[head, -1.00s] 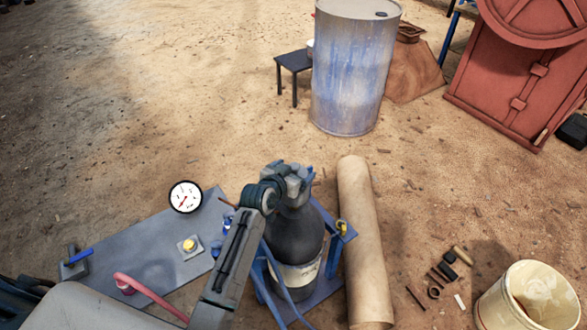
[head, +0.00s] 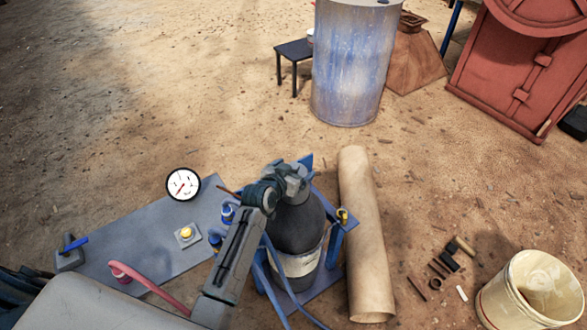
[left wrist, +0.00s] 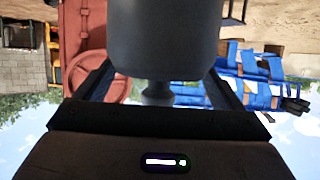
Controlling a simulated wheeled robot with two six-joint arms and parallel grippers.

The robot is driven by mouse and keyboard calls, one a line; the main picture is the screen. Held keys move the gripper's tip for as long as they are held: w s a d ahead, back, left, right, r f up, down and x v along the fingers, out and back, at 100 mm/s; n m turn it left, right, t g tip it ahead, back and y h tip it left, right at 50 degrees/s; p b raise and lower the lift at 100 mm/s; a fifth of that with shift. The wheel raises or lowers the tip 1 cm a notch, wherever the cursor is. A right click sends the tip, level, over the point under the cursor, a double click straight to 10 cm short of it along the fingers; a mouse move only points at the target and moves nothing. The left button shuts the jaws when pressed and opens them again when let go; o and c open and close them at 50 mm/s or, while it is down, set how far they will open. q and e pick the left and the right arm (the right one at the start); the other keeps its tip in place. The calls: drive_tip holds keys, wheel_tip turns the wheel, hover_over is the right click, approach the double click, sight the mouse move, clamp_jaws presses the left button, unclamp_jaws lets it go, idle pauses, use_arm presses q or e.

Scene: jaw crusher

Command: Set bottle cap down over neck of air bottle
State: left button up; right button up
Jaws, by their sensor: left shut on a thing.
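The dark grey air bottle (head: 296,228) with a pale label stands upright in a blue frame (head: 338,240) in the head view. My left gripper (head: 292,176) is directly above the bottle's top and hides its neck. In the left wrist view the gripper (left wrist: 160,90) is shut on a dark grey cylindrical cap (left wrist: 163,38), which fills the space between the fingers. In the head view the cap is mostly hidden by the gripper. I cannot tell whether the cap touches the neck. My right gripper is not in view.
A grey panel (head: 150,245) with a gauge (head: 183,184), a yellow button and a red hose lies left of the bottle. A tan roll (head: 362,230) lies close on its right. A cream bucket (head: 535,290) and small metal parts are at lower right. A drum (head: 350,70) stands behind.

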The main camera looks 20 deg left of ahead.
use_arm(q)
drive_tip(key=o, duration=1)
drive_tip(key=shift+c, duration=0.2)
drive_tip(key=shift+s, duration=0.2)
drive_tip(key=shift+s+a, duration=0.1)
drive_tip(key=shift+s, duration=0.25)
drive_tip(key=b+v, duration=0.1)
drive_tip(key=v, duration=0.8)
drive_tip(key=shift+s+r, duration=0.3)
drive_tip(key=shift+r, duration=0.1)
